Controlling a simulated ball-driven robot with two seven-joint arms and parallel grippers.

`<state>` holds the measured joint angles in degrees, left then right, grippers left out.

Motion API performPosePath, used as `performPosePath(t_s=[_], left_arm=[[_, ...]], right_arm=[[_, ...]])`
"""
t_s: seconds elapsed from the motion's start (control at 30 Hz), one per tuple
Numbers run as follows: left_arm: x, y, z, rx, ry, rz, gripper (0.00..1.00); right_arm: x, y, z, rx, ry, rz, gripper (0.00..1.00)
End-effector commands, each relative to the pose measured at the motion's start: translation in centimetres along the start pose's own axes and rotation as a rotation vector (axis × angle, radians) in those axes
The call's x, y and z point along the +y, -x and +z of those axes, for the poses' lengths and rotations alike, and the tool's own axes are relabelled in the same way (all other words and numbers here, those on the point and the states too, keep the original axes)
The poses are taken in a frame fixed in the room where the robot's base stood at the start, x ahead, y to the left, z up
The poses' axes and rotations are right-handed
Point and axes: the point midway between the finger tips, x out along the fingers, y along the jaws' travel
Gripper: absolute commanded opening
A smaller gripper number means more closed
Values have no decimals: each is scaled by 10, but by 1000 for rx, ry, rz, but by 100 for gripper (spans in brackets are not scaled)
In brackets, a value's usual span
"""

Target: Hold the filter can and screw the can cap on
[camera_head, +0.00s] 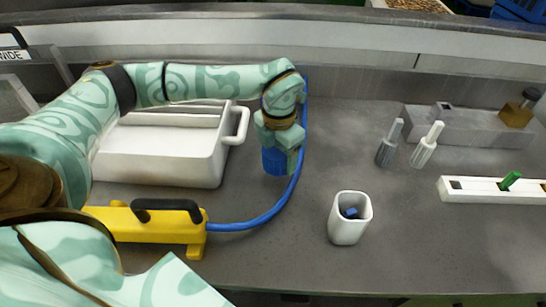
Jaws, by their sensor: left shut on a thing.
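My left gripper (279,143) points down over the worktop, to the right of the white box. It is shut on a blue cylinder (273,162), which looks like the filter can. The can is roughly upright; its upper part is hidden by the fingers, and I cannot tell whether it touches the worktop. I cannot make out the can cap for sure. A small blue piece (350,213) lies inside the white cup (346,235), too small to identify. My right gripper is not in view.
A white box with a handle (205,170) stands left of the can. A yellow device (150,226) feeds a blue hose (262,219) that runs close beside the can. Two grey-white tools (425,147) (389,146), a grey block (460,125) and a white rail (480,190) stand right. Centre worktop is clear.

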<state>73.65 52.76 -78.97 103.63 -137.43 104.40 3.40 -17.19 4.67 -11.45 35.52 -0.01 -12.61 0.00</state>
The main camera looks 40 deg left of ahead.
Motion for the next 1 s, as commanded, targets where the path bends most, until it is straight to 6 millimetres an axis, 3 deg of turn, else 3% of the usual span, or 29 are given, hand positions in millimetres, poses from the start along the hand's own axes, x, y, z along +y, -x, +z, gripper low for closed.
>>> performPosePath(t_s=[0.03,0.2,0.5,0.7,1.0], left_arm=[[-9,16,0,-6,-3,1,48],[-43,50,-4,-5,-5,0,48],[-105,74,-10,-3,-2,1,48],[-121,80,-12,0,1,1,48],[-124,81,-13,0,2,1,48]], right_arm=[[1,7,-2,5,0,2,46],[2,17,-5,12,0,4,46],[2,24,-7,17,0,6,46],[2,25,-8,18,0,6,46],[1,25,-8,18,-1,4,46]])
